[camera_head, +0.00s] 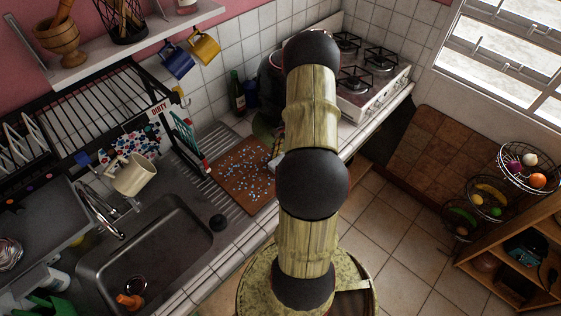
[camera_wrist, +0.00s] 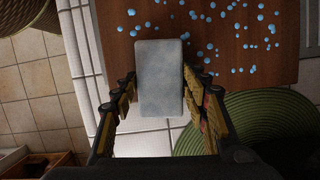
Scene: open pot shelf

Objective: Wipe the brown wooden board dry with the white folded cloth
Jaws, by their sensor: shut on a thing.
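The brown wooden board (camera_head: 240,180) lies on the counter beside the sink, scattered with many small pale blue water drops. In the wrist view the board (camera_wrist: 270,55) fills the upper right, with drops over its near part. The white folded cloth (camera_wrist: 158,80) is between the fingers of my gripper (camera_wrist: 160,105), which is shut on it. The cloth's far end overlaps the board's near edge in that view; I cannot tell whether it touches the board. In the head view my arm hides the cloth and most of my gripper.
A green round mat (camera_wrist: 240,125) lies beside the board. The sink (camera_head: 145,250) and dish rack (camera_head: 100,110) are at left; the stove (camera_head: 370,85) is beyond my arm. A green bottle (camera_head: 237,95) stands by the wall. A tiered fruit basket (camera_head: 490,195) is at right.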

